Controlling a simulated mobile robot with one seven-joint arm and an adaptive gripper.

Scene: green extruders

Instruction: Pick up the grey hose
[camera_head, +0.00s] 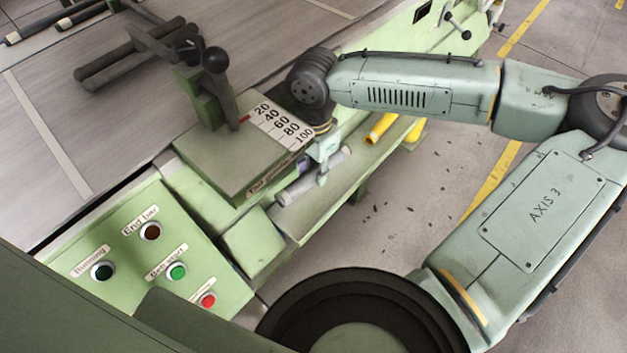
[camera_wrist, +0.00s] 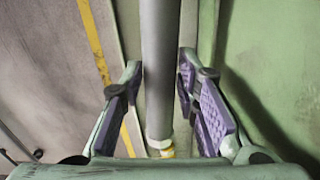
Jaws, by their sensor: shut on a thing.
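The grey hose (camera_head: 335,160) is a light grey cylinder lying along the narrow green ledge on the machine's side, in the middle of the head view. In the wrist view the grey hose (camera_wrist: 160,60) runs lengthwise between the purple finger pads, with a pale end fitting and a bit of yellow near the bottom. My gripper (camera_head: 322,178) reaches down over the hose from above, its fingers around it. In the wrist view my gripper (camera_wrist: 159,75) has one finger on each side of the hose and is shut on it. I cannot tell whether the hose is clear of the ledge.
A yellow hose (camera_head: 380,128) lies farther along the ledge (camera_head: 330,200). The green machine block with a printed scale (camera_head: 280,122) and a black-knobbed lever (camera_head: 215,62) stands close left of my gripper. A button panel (camera_head: 150,255) is at lower left. Open floor (camera_head: 385,215) lies to the right.

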